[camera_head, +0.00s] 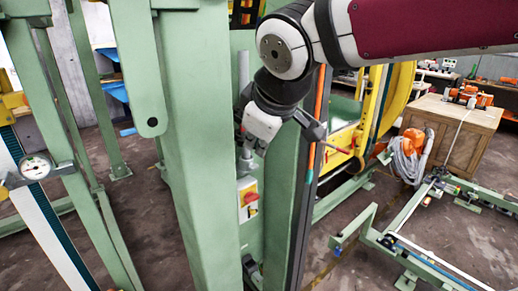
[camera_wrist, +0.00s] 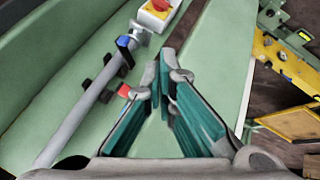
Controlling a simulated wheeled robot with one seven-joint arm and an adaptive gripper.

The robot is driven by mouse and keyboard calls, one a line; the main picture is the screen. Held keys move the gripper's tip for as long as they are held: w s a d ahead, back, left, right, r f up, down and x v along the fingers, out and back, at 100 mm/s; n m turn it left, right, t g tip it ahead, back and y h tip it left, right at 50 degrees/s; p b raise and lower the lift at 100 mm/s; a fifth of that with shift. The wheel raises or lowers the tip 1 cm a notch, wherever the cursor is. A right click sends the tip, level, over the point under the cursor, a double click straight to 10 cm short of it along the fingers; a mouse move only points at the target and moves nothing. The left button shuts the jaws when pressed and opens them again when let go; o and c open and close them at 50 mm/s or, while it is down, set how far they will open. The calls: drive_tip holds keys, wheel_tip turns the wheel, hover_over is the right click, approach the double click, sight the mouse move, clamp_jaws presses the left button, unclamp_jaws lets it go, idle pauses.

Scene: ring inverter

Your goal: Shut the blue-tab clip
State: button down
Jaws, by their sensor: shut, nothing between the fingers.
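The blue-tab clip (camera_wrist: 122,42) sits near the upper end of a grey pipe in the wrist view. Its tab is small, and I cannot tell how far its jaw is open. A red tab (camera_wrist: 124,91) and dark clips (camera_wrist: 104,80) show lower along the pipe. My gripper (camera_wrist: 160,62) is shut and empty, with its teal fingers meeting to the right of the blue tab, apart from it in the picture. In the head view my gripper (camera_head: 245,160) hangs beside the green column, and the blue-tab clip cannot be made out there.
A switch box with a red button (camera_wrist: 157,10) lies just beyond the pipe's end; it also shows in the head view (camera_head: 249,197). Green machine columns (camera_head: 195,150) stand close on the left. A yellow ring frame (camera_head: 395,100) and a wooden crate (camera_head: 450,130) are farther right.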

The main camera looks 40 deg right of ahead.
drive_tip(key=w+d+f, duration=0.5)
drive_tip(key=w+f, duration=0.1)
drive_tip(key=shift+w+b, duration=0.15)
drive_tip(key=shift+b, duration=0.3)
drive_tip(key=shift+f, duration=0.1)
drive_tip(key=shift+d, duration=0.2)
drive_tip(key=shift+d+n+b, duration=0.15)
drive_tip(key=shift+n+b, duration=0.15)
drive_tip(key=shift+n, duration=0.1)
